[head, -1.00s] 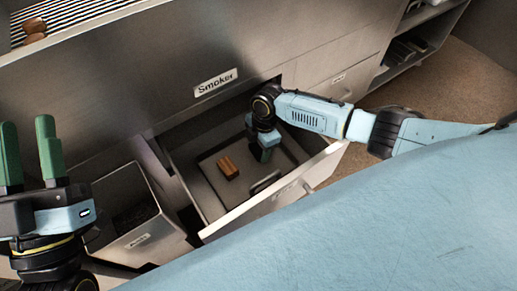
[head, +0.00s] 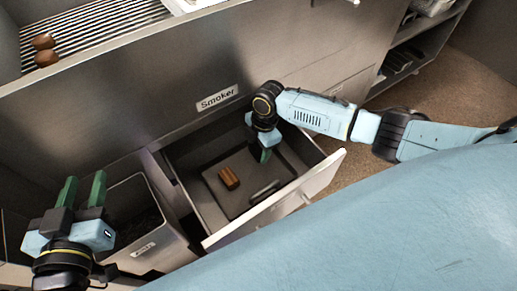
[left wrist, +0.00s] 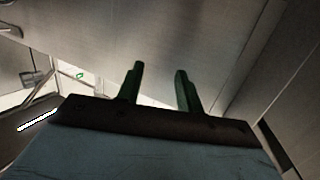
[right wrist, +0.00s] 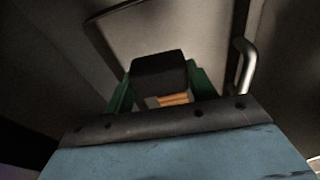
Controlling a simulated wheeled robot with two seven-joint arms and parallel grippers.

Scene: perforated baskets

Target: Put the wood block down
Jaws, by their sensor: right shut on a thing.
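My right gripper (head: 262,155) reaches down into the open drawer (head: 190,190) below the "Smoker" label. In the right wrist view its green fingers (right wrist: 160,88) are shut on a dark, shadowed block (right wrist: 160,72), which I take as the wood block. The head view hides this block behind the gripper. Orange-brown wood shows just below the dark face in the wrist view; whether it is the same piece I cannot tell. A brown wood piece (head: 229,178) lies on the drawer's tray, left of the gripper and apart from it. My left gripper (head: 84,188) is open and empty.
A metal handle (head: 265,191) lies near the tray's front; it also shows in the right wrist view (right wrist: 245,68). Two brown pieces (head: 45,50) rest on the striped grate (head: 100,32) above. Tray floor around the wood piece is free.

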